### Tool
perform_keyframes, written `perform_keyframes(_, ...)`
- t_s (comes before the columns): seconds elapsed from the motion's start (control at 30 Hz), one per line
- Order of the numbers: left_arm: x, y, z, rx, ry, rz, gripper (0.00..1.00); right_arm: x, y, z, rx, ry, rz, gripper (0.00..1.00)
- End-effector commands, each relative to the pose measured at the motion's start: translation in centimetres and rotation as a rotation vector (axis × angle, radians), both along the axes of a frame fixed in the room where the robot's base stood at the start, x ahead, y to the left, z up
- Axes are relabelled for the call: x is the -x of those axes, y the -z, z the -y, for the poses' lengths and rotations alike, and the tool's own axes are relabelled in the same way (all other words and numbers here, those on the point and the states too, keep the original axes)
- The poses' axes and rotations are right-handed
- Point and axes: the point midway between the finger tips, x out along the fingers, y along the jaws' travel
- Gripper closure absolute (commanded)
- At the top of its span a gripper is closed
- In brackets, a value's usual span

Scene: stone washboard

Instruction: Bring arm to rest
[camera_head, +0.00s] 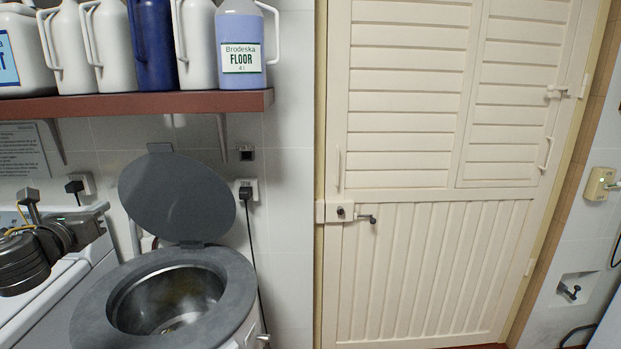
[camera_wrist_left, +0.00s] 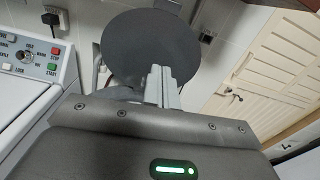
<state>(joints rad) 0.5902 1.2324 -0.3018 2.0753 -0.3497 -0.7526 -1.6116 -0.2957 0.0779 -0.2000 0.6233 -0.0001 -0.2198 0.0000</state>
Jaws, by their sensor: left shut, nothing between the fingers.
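My left gripper (camera_head: 30,203) shows at the left edge of the head view, with its dark wrist below it. It is in front of the white washing machine and left of the round grey lid, with nothing in its fingers. In the left wrist view its fingers (camera_wrist_left: 159,84) are together and point toward the raised lid (camera_wrist_left: 145,47); they overlap its lower part in the picture. My right gripper is in neither view.
A round metal tub (camera_head: 170,300) stands with its grey lid (camera_head: 178,197) open. A washing machine (camera_head: 75,290) is to its left. Above, a reddish shelf (camera_head: 140,104) holds several jugs. A cream door (camera_head: 420,270) fills the right, with clear space before it.

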Motion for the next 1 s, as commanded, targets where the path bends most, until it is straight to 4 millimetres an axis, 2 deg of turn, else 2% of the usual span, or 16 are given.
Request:
perform_keyframes(0.27, -0.2, 5.6, 3.0, 0.228, 0.001, -0.053, 1.0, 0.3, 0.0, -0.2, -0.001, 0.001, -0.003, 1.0)
perform_keyframes(0.47, 0.9, 12.2, 5.9, 0.507, -0.035, -0.122, 1.0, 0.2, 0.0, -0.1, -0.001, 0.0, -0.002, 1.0)
perform_keyframes(0.57, 2.2, 16.5, 7.9, 0.701, -0.08, -0.169, 1.0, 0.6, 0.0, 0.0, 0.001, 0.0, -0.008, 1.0)
perform_keyframes(0.67, 4.7, 22.0, 10.4, 0.962, -0.167, -0.235, 1.0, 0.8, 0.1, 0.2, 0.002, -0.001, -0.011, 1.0)
perform_keyframes(0.7, 6.2, 24.5, 11.6, 1.087, -0.222, -0.264, 1.0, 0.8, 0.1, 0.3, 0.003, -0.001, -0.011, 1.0)
perform_keyframes(0.77, 8.9, 28.2, 13.3, 1.288, -0.327, -0.303, 1.0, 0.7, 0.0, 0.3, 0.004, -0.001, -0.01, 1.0)
perform_keyframes(0.8, 10.9, 30.6, 14.3, 1.419, -0.411, -0.324, 1.0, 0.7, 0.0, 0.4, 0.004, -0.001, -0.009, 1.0)
perform_keyframes(0.9, 16.2, 35.4, 16.7, 1.71, -0.646, -0.353, 1.0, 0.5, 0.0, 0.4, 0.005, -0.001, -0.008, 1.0)
perform_keyframes(1.0, 20.9, 38.5, 18.3, 1.921, -0.871, -0.348, 1.0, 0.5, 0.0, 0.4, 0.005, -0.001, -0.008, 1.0)
